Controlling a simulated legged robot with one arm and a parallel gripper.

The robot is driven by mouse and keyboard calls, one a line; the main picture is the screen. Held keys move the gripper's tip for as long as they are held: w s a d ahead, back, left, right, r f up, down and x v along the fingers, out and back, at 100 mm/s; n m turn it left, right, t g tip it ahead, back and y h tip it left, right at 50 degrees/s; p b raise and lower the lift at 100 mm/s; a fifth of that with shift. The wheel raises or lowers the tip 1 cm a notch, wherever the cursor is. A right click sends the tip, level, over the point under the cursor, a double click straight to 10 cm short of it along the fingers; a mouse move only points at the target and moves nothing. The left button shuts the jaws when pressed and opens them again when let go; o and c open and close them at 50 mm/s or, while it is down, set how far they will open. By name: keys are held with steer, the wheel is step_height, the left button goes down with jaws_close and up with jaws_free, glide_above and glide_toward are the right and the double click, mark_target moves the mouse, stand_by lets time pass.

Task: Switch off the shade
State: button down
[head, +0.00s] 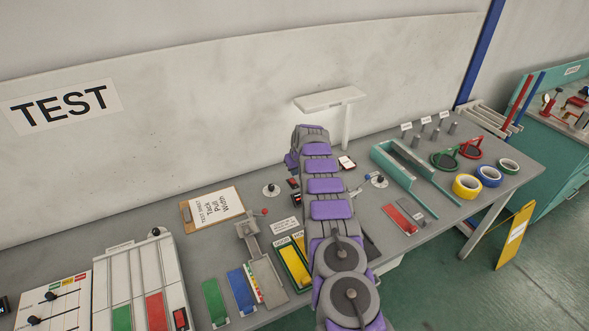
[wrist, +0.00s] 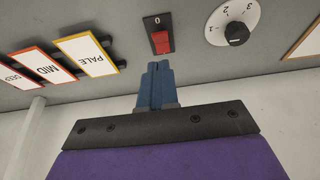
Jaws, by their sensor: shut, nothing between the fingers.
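In the wrist view a red rocker switch (wrist: 162,43) sits on a black plate marked 0, on the grey tabletop (wrist: 105,18). My gripper (wrist: 157,66) has its blue fingers shut together, with nothing between them. Their tips appear just below the switch in the picture; I cannot tell whether they touch it. A white numbered dial (wrist: 233,22) with a black knob is right of the switch. Left of it are framed cards reading PALE (wrist: 87,55) and MID (wrist: 50,66), with another partly cut off. In the head view my arm hides the gripper.
In the head view a white shelf-like top on a post (head: 330,98) stands behind my arm. A clipboard (head: 213,208) lies left of the arm. A teal frame (head: 407,165) and tape rolls (head: 467,186) are on the right. The bench is crowded around my arm.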

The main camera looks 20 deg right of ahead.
mark_target(294, 182)
steer(key=shift+s+f, duration=0.35)
steer(key=shift+f, duration=0.35)
steer(key=shift+s+f, duration=0.3)
steer(key=shift+f, duration=0.35)
steer(key=shift+b, duration=0.3)
steer(key=shift+s+f+t+b, duration=0.2)
steer(key=shift+f+t+b, duration=0.2)
steer(key=shift+f+t, duration=0.1)
steer(key=shift+w+r, duration=0.1)
steer(key=shift+w, duration=0.15)
steer(key=shift+w+r+p, duration=0.35)
steer(key=shift+w, duration=0.2)
